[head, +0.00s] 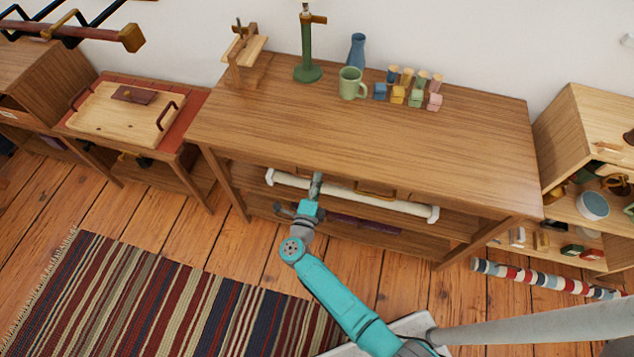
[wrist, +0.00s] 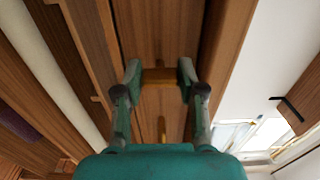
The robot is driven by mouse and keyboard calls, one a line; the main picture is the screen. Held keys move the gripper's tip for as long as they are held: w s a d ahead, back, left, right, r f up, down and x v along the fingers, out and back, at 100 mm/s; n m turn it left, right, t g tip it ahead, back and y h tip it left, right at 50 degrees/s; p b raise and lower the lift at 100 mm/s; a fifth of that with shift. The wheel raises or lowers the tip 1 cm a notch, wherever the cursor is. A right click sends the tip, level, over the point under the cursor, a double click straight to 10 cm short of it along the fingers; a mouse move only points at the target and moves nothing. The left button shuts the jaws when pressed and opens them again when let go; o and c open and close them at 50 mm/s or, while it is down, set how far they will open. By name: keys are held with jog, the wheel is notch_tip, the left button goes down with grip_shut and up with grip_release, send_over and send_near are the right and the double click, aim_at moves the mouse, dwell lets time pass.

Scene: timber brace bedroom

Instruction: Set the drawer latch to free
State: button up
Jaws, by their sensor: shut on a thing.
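The wooden table (head: 440,150) has a drawer front under its top, which also shows in the wrist view (wrist: 150,30). My gripper (head: 317,182) is at this front, left of the middle. In the wrist view my gripper (wrist: 160,78) has its two green fingers on either side of a short gold-brown piece (wrist: 160,76), which appears to be the drawer latch. Its fingertips are shut on that piece.
A long white bar (head: 402,211) runs across the table's front, beside my gripper. A gold bow handle (head: 375,190) sits farther right. On the tabletop stand a green mug (head: 350,84), a blue vase (head: 357,52) and several small blocks. A striped rug (head: 150,300) lies on the floor.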

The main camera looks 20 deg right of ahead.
jog(key=o, duration=1.1)
jog(key=shift+o, duration=0.2)
jog(key=v, duration=1.2)
